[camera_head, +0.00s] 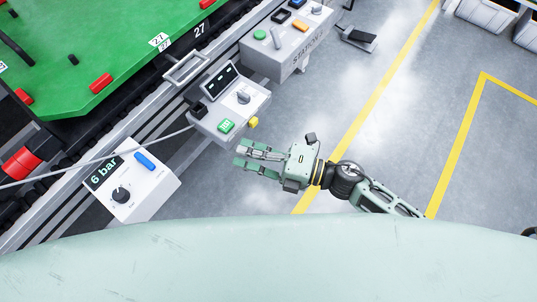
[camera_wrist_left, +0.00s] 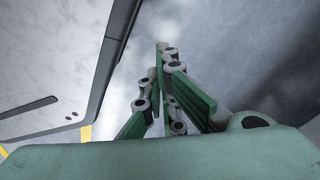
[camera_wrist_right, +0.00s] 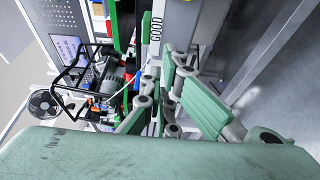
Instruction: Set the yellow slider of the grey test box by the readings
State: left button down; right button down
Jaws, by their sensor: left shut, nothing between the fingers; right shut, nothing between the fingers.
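The grey test box (camera_head: 248,107) stands beside the conveyor in the head view, with a dark display on its back, a grey knob and a green button on top. A small yellow part (camera_head: 253,122), which looks like its slider, sits at its right front corner. The display's reading is too small to make out. My right gripper (camera_head: 240,156) is shut and empty, just in front of and below the box, pointing left and apart from it. My left gripper (camera_wrist_left: 162,48) shows only in the left wrist view, shut and empty over grey floor.
A white box (camera_head: 150,190) with a "6 bar" display, blue bar and black dial stands at left, with a cable passing over it. A station box (camera_head: 290,60) with coloured buttons stands behind. A green pallet (camera_head: 130,40) lies on the conveyor.

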aim_at(257, 121)
jog(key=w, duration=0.2)
jog(key=shift+w+d, duration=0.4)
pick_arm(q)
jog(key=shift+w+d+r, duration=0.1)
jog(key=shift+w+r, duration=0.15)
jog(key=shift+w, duration=0.2)
pick_arm(e)
jog(key=shift+w+d, duration=0.35)
